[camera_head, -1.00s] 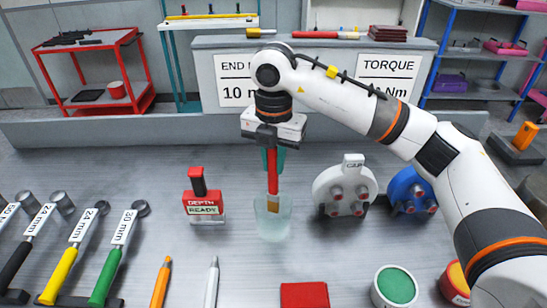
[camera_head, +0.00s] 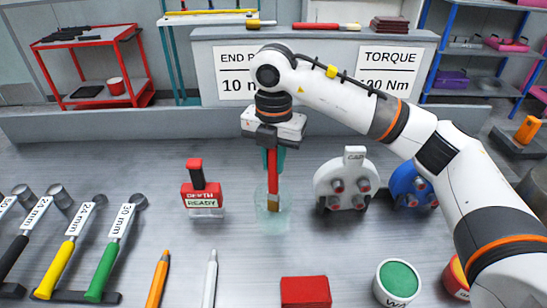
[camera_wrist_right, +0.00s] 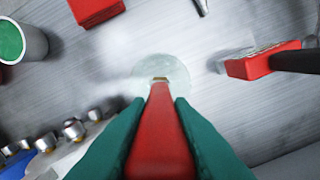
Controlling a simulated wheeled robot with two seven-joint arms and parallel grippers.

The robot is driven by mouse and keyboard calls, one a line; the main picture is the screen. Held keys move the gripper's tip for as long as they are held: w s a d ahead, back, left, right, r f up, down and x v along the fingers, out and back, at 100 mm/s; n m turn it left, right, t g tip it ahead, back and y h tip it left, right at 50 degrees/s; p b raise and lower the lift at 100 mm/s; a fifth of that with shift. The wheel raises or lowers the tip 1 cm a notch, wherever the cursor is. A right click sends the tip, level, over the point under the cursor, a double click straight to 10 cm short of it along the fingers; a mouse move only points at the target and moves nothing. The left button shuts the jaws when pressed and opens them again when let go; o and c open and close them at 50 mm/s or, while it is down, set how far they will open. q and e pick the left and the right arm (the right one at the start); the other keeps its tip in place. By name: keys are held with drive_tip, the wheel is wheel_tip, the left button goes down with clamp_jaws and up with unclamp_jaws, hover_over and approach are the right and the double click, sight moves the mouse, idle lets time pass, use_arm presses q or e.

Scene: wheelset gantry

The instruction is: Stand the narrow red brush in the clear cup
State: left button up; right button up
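The narrow red brush (camera_head: 272,175) hangs upright, handle up, in my right gripper (camera_head: 273,158). Its teal fingers are shut on the handle and also show in the right wrist view (camera_wrist_right: 155,135). The clear cup (camera_head: 264,222) stands on the bench below the gripper. The brush's lower end, with a tan band, overlaps the cup and appears inside it; whether it touches the bottom cannot be told. In the right wrist view the brush (camera_wrist_right: 158,130) points into the round cup (camera_wrist_right: 178,72). My left gripper is not in view.
A red depth gauge (camera_head: 202,195) stands left of the cup, a grey cap-like fixture (camera_head: 328,182) right of it. A red block (camera_head: 306,291), a green-topped tub (camera_head: 397,280) and two pens lie in front. Hammers (camera_head: 112,245) line the left. Bench around the cup is clear.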

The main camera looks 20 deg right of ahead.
drive_tip(key=o, duration=0.5)
wheel_tip(320, 180, up, 12)
idle(0.4)
drive_tip(key=shift+r, duration=0.1)
idle(0.6)
